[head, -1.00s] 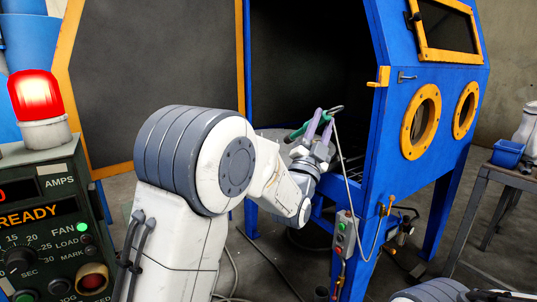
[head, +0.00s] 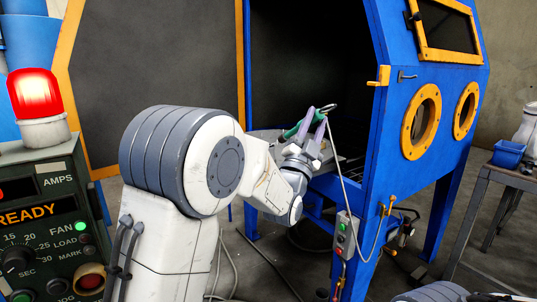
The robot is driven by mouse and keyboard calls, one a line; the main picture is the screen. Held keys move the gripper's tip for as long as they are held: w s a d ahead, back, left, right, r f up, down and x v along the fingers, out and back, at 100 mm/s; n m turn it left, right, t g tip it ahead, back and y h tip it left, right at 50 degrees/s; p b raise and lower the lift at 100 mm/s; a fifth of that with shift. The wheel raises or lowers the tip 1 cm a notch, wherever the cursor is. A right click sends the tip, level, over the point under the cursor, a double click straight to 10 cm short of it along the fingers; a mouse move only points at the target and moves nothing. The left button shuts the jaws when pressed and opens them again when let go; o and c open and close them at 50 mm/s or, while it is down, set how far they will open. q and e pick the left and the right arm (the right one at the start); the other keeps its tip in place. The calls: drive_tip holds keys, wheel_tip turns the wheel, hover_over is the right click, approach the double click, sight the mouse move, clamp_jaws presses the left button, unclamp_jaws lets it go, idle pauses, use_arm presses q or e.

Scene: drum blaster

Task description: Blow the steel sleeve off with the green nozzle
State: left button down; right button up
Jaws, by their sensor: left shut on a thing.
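My left gripper (head: 314,118) has pale purple fingers and is at the open front of the blue blast cabinet (head: 376,130). It is shut on the green nozzle (head: 292,131), which slants between its fingers, with its left part showing. A thin grey hose (head: 340,170) arcs from above the fingers and hangs down on the right. I cannot make out the steel sleeve. The cabinet's inside is dark, and my left arm and gripper cover part of it. My right gripper is not in view.
The cabinet's orange-edged door (head: 165,80) stands open at the left. A control panel (head: 45,225) with a lit red lamp (head: 34,95) stands at the near left. A push-button box (head: 346,235) hangs at the cabinet's front. A bench (head: 505,178) with a blue bin (head: 508,154) is at the right.

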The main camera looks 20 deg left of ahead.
use_arm(q)
drive_tip(key=shift+r+p, duration=1.2)
drive_tip(key=shift+r, duration=1.85)
